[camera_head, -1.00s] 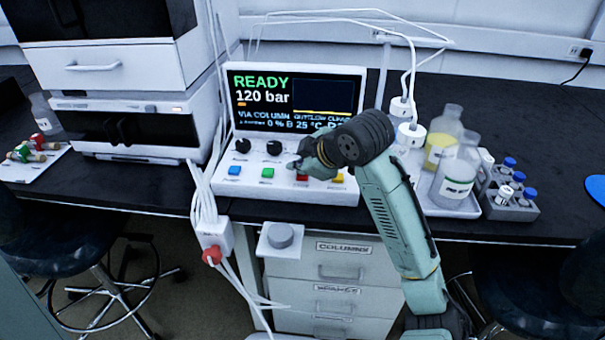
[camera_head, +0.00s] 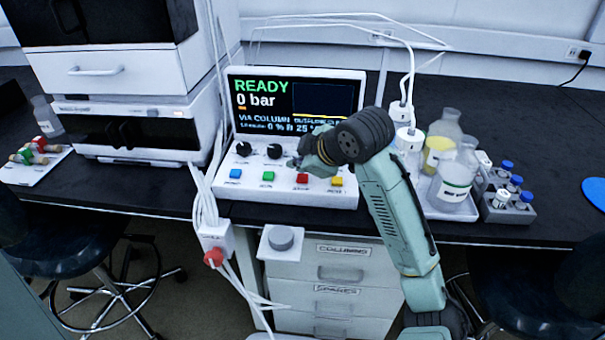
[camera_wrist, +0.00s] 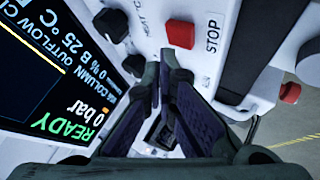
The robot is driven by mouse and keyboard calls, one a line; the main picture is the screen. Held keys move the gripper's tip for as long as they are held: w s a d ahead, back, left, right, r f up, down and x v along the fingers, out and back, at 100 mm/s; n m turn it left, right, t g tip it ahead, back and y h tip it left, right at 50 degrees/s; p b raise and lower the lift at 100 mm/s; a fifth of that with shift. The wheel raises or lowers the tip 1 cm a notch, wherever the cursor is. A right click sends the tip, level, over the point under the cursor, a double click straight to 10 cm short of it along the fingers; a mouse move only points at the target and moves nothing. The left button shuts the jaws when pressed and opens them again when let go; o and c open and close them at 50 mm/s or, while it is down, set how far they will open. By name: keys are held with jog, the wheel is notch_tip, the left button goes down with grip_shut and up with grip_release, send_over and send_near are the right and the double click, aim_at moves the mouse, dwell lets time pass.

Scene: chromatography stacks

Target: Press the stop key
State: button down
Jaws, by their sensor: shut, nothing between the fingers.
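The red stop key (camera_head: 302,178) sits in the key row on the front of the white instrument panel (camera_head: 330,196). In the wrist view the red key (camera_wrist: 181,33) has the printed word STOP beside it. My gripper (camera_head: 293,163) is shut and empty, just behind and above the red key in the head view. In the wrist view its fingertips (camera_wrist: 172,62) are close to the key, with a small gap in the picture. The screen (camera_head: 290,100) reads READY and 0 bar; my gripper and wrist cover its lower right part.
Blue (camera_head: 235,174), green (camera_head: 268,176) and yellow (camera_head: 337,182) keys share the row. Two black knobs (camera_head: 274,151) stand behind it. Bottles (camera_head: 453,180) on a tray and a vial rack (camera_head: 508,207) stand to the right. A cable box with a red knob (camera_head: 213,257) hangs in front.

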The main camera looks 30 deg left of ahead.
aim_at(300, 179)
notch_tip(300, 179, up, 5)
jog(key=p, duration=0.4)
jog(key=shift+r, duration=0.1)
dwell(0.3)
dwell(0.6)
